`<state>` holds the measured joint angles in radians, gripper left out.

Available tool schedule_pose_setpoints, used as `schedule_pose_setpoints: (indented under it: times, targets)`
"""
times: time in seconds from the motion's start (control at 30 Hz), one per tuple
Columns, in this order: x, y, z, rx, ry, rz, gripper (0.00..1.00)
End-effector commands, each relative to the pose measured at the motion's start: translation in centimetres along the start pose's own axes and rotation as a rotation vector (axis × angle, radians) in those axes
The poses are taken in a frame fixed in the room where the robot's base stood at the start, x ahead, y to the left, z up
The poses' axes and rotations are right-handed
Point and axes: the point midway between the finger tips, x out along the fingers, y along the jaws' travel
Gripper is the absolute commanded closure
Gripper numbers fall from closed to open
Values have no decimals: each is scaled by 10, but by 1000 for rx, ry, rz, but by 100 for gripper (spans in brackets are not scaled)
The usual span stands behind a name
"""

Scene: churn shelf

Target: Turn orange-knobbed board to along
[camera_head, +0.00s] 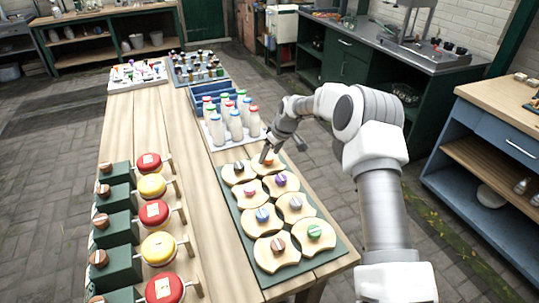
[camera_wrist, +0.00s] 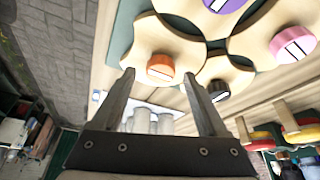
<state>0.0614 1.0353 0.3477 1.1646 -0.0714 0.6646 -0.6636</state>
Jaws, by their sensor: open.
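The orange-knobbed board (camera_wrist: 150,38) is a pale wooden disc with cut-in sides. Its orange knob (camera_wrist: 160,67) has a white bar that runs nearly level across the wrist view. In the head view the board (camera_head: 279,165) lies at the far right of the green mat (camera_head: 237,215), partly hidden by my gripper. My gripper (camera_wrist: 160,76) is open and empty; its two fingertips appear either side of the orange knob in the wrist view. I cannot tell whether they touch it. In the head view my gripper (camera_head: 281,148) is at the board's far edge.
Boards with black (camera_wrist: 218,90), purple and pink (camera_wrist: 292,43) knobs lie close by. More boards fill the mat's near end. White bottles (camera_head: 235,125) stand just beyond my gripper. Red and yellow round pieces (camera_head: 152,187) line the table's left. Bare wood (camera_head: 195,205) lies between.

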Motion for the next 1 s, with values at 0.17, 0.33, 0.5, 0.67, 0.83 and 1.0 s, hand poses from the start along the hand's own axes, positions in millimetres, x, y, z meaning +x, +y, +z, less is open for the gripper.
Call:
schedule_pose_setpoints:
  times: [0.17,0.33,0.5,0.67,0.83,1.0]
  targets:
    - [9,0,0,-1,0,0,23]
    - [10,0,0,-1,0,0,23]
    - [10,0,0,0,0,0,38]
    - [9,0,0,0,0,0,67]
    - [9,0,0,0,0,0,97]
    - [9,0,0,1,0,1,100]
